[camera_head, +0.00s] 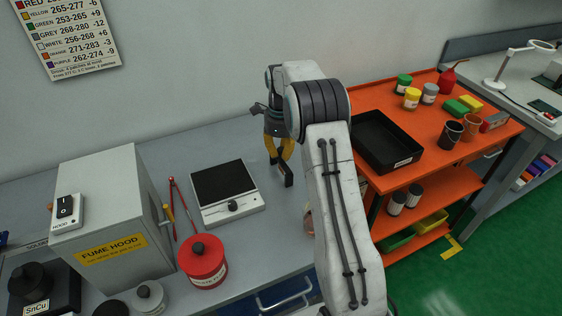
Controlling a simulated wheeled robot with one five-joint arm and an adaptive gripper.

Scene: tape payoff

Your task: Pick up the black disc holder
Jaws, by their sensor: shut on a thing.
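A black holder (286,176) with a small pale patch on its face hangs at the tips of my gripper (279,158). I take it as the black disc holder. My gripper has yellow fingers and points down, shut on the holder. The holder appears to be over the grey bench, right of the black-topped plate device. I cannot tell whether it touches the bench. Its disc shape is not clear from this side, and its upper part is partly hidden by the fingers.
A black-topped white device (245,207) stands left of the holder. A red pot (203,262), red tongs (174,205) and the grey fume hood (108,205) are further left. An orange cart (440,160) with a black tray (372,160) stands right. Bare bench (215,145) lies behind.

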